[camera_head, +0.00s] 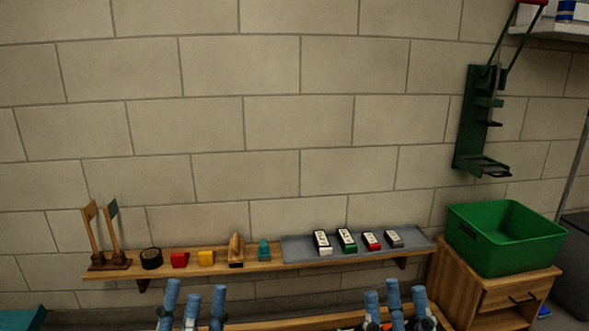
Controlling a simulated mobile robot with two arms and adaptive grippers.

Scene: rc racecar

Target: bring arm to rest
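My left gripper (194,300) shows at the bottom edge, left of centre, with its blue fingers pointing up. The fingertips stand apart with nothing between them. My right gripper (394,300) shows at the bottom edge, right of centre, in much the same pose. Its blue fingertips are also apart and empty. Both grippers are in front of and below the wooden wall shelf (215,268) in the picture. The arms behind them are mostly out of the frame.
The shelf bears small flags, black tape (151,258), coloured blocks and a grey tray (297,248) with several small items. A green bin (510,250) stands on a wooden cabinet (500,295) at right. A green press (470,120) hangs on the wall. A wooden surface lies beneath the grippers.

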